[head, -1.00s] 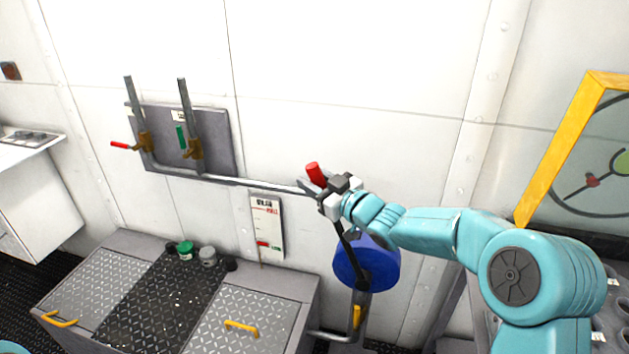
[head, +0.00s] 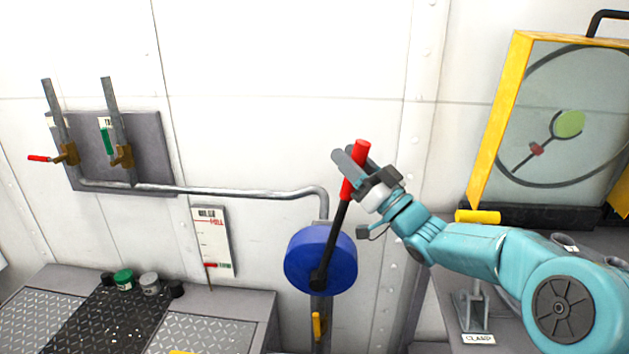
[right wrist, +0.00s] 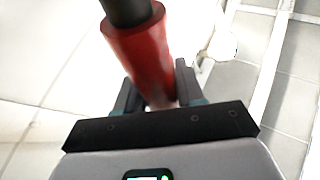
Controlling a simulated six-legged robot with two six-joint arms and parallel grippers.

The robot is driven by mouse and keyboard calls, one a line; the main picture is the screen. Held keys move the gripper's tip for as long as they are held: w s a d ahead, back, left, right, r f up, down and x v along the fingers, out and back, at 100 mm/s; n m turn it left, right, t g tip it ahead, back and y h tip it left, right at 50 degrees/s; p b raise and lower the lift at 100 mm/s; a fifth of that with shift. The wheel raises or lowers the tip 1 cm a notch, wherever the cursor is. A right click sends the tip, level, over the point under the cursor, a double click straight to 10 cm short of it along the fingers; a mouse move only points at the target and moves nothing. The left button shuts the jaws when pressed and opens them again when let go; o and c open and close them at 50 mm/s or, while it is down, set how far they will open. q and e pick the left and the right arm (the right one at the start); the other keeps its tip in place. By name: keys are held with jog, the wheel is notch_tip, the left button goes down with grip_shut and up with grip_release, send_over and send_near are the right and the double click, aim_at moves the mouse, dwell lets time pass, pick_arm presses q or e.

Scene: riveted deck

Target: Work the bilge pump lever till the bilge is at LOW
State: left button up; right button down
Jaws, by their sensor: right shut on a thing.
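The bilge pump is a blue drum (head: 300,262) on a grey pipe by the wall. Its black lever (head: 335,230) rises from the drum, tilted to the right, and ends in a red grip (head: 357,160). My right gripper (head: 351,166) is shut on the red grip; in the right wrist view the red grip (right wrist: 137,45) stands between its fingers. The bilge gauge (head: 211,235) is a white board left of the pump, with red FULL lettering near its top and a red and green mark near its bottom. Its small lettering is unreadable. My left gripper is out of view.
A wall panel (head: 155,150) at left carries two pipes with valves, one red-handled (head: 38,158), one green-handled (head: 106,142). Several small pots, one green (head: 123,280), sit on the deck box. A yellow-framed screen (head: 505,110) and a clamp (head: 477,310) stand at right.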

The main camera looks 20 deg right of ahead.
pick_arm(q)
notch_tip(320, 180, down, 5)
jog(key=b, duration=0.3)
jog(key=shift+b, duration=0.35)
pick_arm(e)
jog(key=s+d+m, duration=0.1)
jog(key=s+d+f+t+h, duration=0.1)
jog(key=d, duration=0.1)
jog(key=s+d+m+t, duration=0.1)
jog(key=shift+d+f+m+h, duration=0.3)
jog(key=shift+d, duration=0.1)
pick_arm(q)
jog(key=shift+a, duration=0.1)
pick_arm(e)
jog(key=c, duration=0.8)
grip_release()
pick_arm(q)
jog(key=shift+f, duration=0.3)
pick_arm(e)
jog(key=s+d+f, duration=0.1)
jog(key=s, duration=0.4)
jog(key=s+d+f, duration=0.1)
jog(key=s+d, duration=0.1)
jog(key=s, duration=0.3)
jog(key=s+d+f, duration=0.1)
jog(key=s, duration=0.4)
jog(key=shift+s+d, duration=0.1)
jog(key=shift+d, duration=0.3)
